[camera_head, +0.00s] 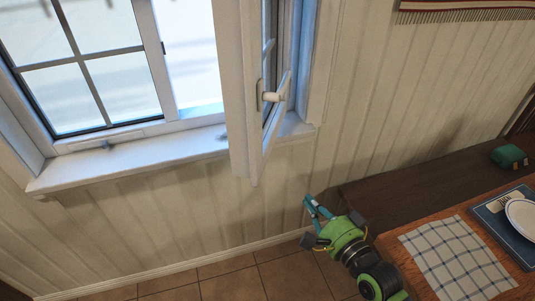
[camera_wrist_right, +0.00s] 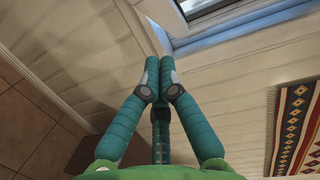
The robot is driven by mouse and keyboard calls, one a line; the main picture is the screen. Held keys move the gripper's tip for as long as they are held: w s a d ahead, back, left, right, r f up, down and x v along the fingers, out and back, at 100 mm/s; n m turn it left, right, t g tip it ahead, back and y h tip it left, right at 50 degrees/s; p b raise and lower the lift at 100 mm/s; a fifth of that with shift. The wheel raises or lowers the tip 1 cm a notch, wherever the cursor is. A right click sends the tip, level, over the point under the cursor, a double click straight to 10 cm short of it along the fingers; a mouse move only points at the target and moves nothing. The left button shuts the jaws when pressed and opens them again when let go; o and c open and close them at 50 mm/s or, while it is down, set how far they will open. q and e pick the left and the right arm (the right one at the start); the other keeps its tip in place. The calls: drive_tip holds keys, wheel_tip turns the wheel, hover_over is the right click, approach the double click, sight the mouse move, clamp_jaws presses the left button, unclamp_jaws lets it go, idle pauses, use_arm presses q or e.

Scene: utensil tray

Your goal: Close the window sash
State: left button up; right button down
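The window sash (camera_head: 238,95) is a white framed panel in the head view. It stands swung open into the room, seen nearly edge-on, with a white handle (camera_head: 273,96) on it. My right gripper (camera_head: 313,205) is below and to the right of the sash, apart from it. In the right wrist view the fingertips of this gripper (camera_wrist_right: 160,62) are together with nothing visible between them. Part of the white window framing (camera_wrist_right: 205,22) shows beyond the fingertips there. My left gripper is not in view.
The white window sill (camera_head: 150,157) runs below the window. At the right, a wooden table (camera_head: 395,259) holds a checked cloth (camera_head: 455,258), a plate (camera_head: 524,216) and a blue mat. A dark bench (camera_head: 420,185) with a green object (camera_head: 509,156) stands along the wall. A patterned hanging (camera_wrist_right: 298,130) is on the wall.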

wheel_tip(320, 180, up, 5)
drive_tip(key=a+y, duration=0.1)
drive_tip(key=p+x, duration=0.1)
drive_tip(key=x, duration=0.3)
drive_tip(key=s+a+p+x, duration=0.1)
drive_tip(key=x, duration=0.3)
drive_tip(key=a+p+x, duration=0.1)
drive_tip(key=p+x, duration=0.1)
drive_tip(key=x, duration=0.2)
drive_tip(key=shift+s+a+r, duration=0.2)
drive_tip(key=shift+s+r, duration=0.05)
drive_tip(key=shift+a, duration=0.35)
drive_tip(key=shift+f, duration=0.1)
drive_tip(key=shift+m, duration=0.3)
